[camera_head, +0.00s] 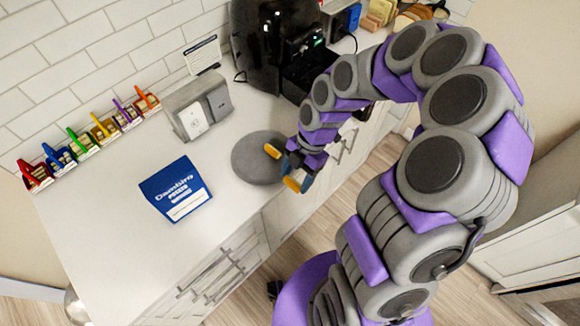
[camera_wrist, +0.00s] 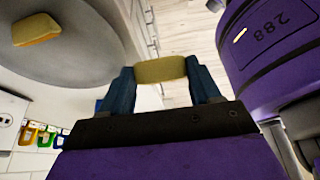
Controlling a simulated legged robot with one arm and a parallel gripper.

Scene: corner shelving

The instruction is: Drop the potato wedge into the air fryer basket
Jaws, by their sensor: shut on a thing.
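My gripper (camera_head: 291,177) is shut on a yellow potato wedge (camera_head: 292,184), held beside the near edge of the grey round plate. In the wrist view this wedge (camera_wrist: 160,70) spans the two dark blue fingertips. A second wedge (camera_head: 271,151) lies on the plate (camera_head: 248,160); it also shows in the wrist view (camera_wrist: 36,29). The black air fryer (camera_head: 268,45) stands at the back of the counter. Its basket (camera_head: 303,72) appears pulled out at the front, and its inside is partly hidden by my arm.
A blue box (camera_head: 176,189) stands left of the plate. A grey appliance (camera_head: 197,106) stands behind it, near a row of several coloured clips (camera_head: 92,138) along the wall. Bread items (camera_head: 382,12) sit right of the fryer. The front left counter is clear.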

